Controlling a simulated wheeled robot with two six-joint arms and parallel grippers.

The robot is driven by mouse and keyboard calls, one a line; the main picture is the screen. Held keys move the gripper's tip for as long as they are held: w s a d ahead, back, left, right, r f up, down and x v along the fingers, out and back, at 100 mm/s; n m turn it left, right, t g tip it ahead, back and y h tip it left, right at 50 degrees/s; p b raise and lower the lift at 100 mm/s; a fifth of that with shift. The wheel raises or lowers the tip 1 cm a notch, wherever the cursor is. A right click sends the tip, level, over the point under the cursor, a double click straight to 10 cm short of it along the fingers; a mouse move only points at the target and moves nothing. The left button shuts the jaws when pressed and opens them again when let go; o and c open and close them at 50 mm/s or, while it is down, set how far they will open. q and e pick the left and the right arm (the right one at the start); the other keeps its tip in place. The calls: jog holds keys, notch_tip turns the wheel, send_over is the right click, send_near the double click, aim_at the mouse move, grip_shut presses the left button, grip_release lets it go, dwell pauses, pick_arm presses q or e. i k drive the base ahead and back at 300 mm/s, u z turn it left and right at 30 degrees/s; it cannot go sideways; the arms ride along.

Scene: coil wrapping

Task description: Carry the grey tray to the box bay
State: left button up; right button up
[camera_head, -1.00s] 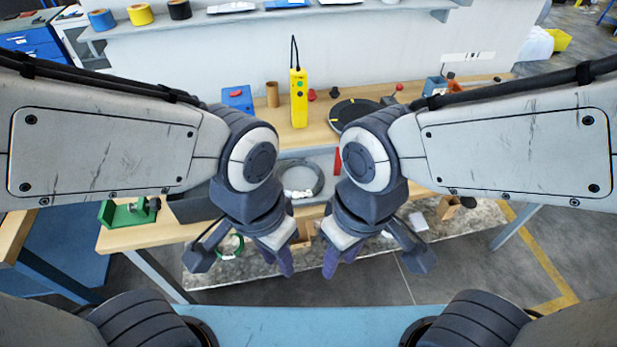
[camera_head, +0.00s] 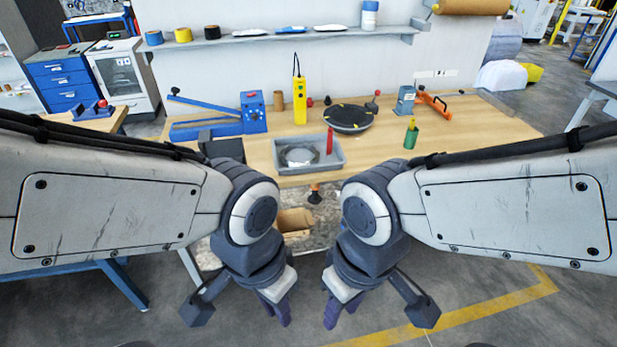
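The grey tray (camera_head: 331,163) sits on the wooden table near its front edge. A grey coil (camera_head: 298,154) and a red stick-like item (camera_head: 330,141) are in it. My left gripper (camera_head: 284,310) and my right gripper (camera_head: 331,312) hang in front of the table, nearer to me than the tray and apart from it. Both look empty. Their fingertips are seen from above, and the gap between each pair of fingers is hard to make out. I cannot tell which place is the box bay.
On the table (camera_head: 475,135) are a blue device (camera_head: 253,113), a yellow controller (camera_head: 299,98), a black turntable (camera_head: 348,116), a green bottle (camera_head: 411,135) and an orange clamp tool (camera_head: 434,103). A brown box (camera_head: 295,221) shows below the table. A shelf (camera_head: 225,42) runs behind.

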aim_at(470, 110)
jog(key=z, duration=0.9)
jog(key=i, duration=0.9)
jog(key=u, duration=0.6)
jog(key=i, duration=0.65)
jog(key=u, duration=0.7)
